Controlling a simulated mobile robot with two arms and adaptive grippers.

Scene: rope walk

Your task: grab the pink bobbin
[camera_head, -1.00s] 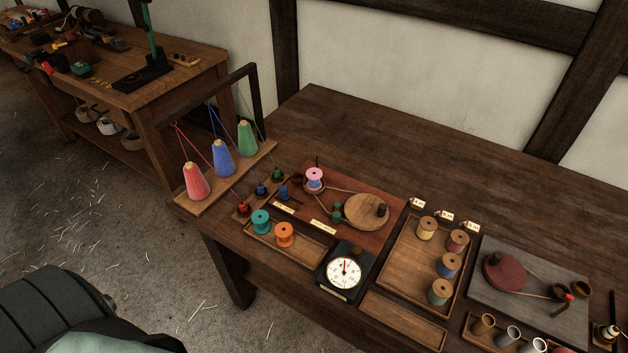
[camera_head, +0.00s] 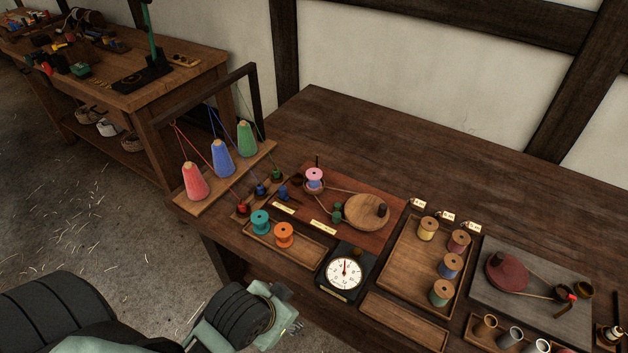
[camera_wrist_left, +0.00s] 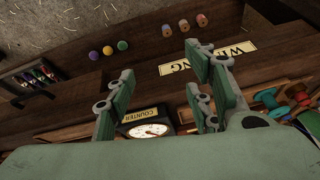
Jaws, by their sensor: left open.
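The pink bobbin (camera_head: 314,179) stands upright on the reddish-brown board (camera_head: 376,239), at its far left corner, behind and left of a round wooden disc (camera_head: 365,211). A cord runs from near it to the disc. My left gripper (camera_wrist_left: 162,90) is open, with nothing between its fingers in the left wrist view. In the head view my left arm is at the bottom, in front of the bench and well short of the bobbin. I cannot pick out the pink bobbin in the left wrist view. My right gripper is not in view.
A tray with teal (camera_head: 260,222) and orange (camera_head: 284,235) bobbins and a dial counter (camera_head: 344,272) stand nearer the front edge. Coloured cones (camera_head: 222,157) with threads stand left. A tray of several bobbins (camera_head: 407,278) is right. The back of the bench is clear.

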